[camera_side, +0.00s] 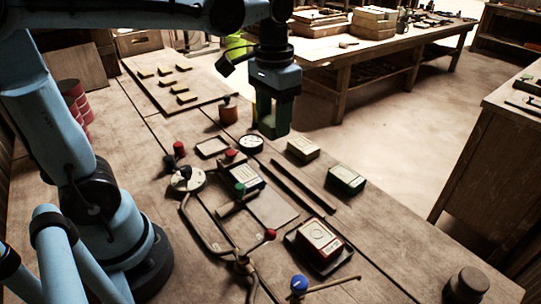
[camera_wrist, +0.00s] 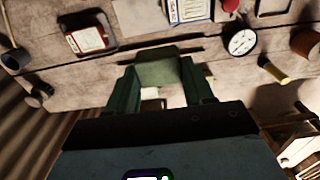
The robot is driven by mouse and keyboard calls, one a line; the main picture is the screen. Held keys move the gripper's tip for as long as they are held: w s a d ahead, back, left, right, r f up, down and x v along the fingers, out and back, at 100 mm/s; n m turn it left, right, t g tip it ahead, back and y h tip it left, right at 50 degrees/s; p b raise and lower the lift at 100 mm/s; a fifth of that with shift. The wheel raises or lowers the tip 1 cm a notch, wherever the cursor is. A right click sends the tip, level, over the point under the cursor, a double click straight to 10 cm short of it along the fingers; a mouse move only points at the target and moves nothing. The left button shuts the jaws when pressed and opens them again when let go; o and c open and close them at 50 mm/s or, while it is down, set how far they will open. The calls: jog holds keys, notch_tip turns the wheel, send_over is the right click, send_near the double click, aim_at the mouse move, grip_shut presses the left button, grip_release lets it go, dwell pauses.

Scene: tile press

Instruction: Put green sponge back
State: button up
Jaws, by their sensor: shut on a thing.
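My gripper (camera_side: 273,108) hangs above the bench, over its far right edge in the side view, with dark green fingers pointing down. It is shut on a plain green block, the green sponge (camera_side: 274,127), held clear of the bench top. In the wrist view the sponge (camera_wrist: 158,70) sits between the two fingertips of my gripper (camera_wrist: 160,83). The sponge's sides are partly hidden by the fingers. A green-sided tin with a label (camera_side: 345,180) lies on the bench to the right.
A red tin (camera_side: 319,238) sits in a black tray. A lever press (camera_side: 215,225) and a blue tin (camera_side: 246,177) occupy the middle. A board with yellow tiles (camera_side: 160,93) lies behind.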

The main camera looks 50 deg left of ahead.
jog(key=d+f, duration=0.5)
jog(key=d, duration=0.9)
jog(key=w+a+f, duration=0.2)
jog(key=a, duration=0.1)
jog(key=w+a+f, duration=0.2)
jog(key=a, duration=0.1)
jog(key=w+a+f, duration=0.2)
jog(key=a+f, duration=0.1)
jog(key=shift+w, duration=0.3)
jog(key=shift+f, duration=2)
jog(key=shift+f, duration=0.1)
jog(key=o, duration=0.9)
jog(key=shift+o, duration=0.2)
